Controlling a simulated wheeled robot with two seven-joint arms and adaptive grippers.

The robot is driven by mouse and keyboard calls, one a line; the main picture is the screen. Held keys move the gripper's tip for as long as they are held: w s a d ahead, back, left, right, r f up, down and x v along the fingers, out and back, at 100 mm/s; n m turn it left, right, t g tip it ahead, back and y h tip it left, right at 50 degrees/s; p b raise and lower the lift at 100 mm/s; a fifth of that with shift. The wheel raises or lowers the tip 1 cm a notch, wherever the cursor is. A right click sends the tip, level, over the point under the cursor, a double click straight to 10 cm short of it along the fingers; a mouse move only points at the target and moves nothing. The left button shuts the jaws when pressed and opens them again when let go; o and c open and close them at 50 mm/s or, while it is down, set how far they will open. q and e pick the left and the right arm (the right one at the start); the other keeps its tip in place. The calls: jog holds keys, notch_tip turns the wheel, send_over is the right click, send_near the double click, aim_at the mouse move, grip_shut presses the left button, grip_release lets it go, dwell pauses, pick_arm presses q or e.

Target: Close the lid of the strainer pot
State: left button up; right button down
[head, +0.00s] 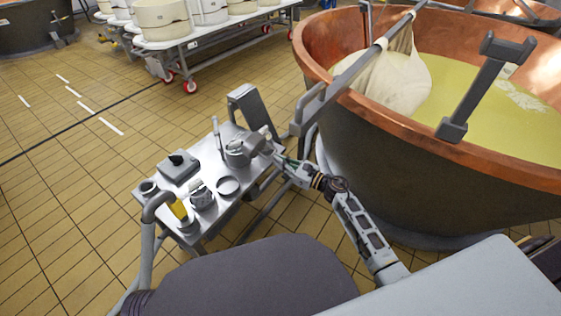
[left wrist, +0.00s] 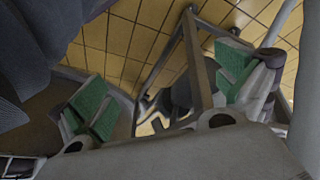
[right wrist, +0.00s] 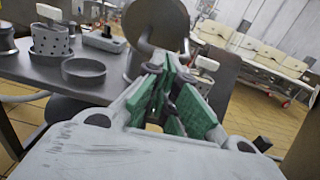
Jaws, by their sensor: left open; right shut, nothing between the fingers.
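The strainer pot (head: 237,157) is a grey metal vessel at the right side of the small steel table. Its lid (right wrist: 156,22) appears in the right wrist view as a dark round disc, raised and tilted up. The pot's body is mostly hidden behind my gripper in that view. My right gripper (head: 270,152) is beside the pot; in the right wrist view its green-padded fingers (right wrist: 165,88) are shut with nothing between them, just in front of the lid. Whether they touch it I cannot tell. My left gripper (left wrist: 160,95) is open and empty, above the floor near metal frame bars.
A large copper vat (head: 420,175) stands to the right. Tiled floor is open at left.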

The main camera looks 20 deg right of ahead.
pick_arm(q)
jog(key=r, duration=0.1)
jog(key=a+r+p, duration=0.1)
jog(key=r, duration=0.1)
jog(key=shift+s+r, duration=0.15)
jog(key=shift+r, duration=0.15)
pick_arm(e)
jog(key=shift+r, duration=0.3)
pick_arm(q)
jog(key=shift+s+r+g+y+p, duration=0.1)
jog(key=shift+r+g+y+p, duration=0.05)
jog(key=shift+g+y+p, duration=0.15)
jog(key=shift+a+r+p, duration=0.2)
jog(key=shift+r+p, duration=0.1)
jog(key=shift+r, duration=0.45)
pick_arm(e)
jog(key=shift+r+g+h, duration=0.15)
jog(key=shift+g+h, duration=0.15)
pick_arm(q)
jog(key=shift+a+r, duration=0.1)
jog(key=shift+r, duration=0.05)
pick_arm(e)
jog(key=shift+w+r, duration=0.1)
pick_arm(q)
jog(key=shift+f+p, duration=0.4)
jog(key=shift+f, duration=0.05)
pick_arm(e)
jog(key=shift+r, duration=0.1)
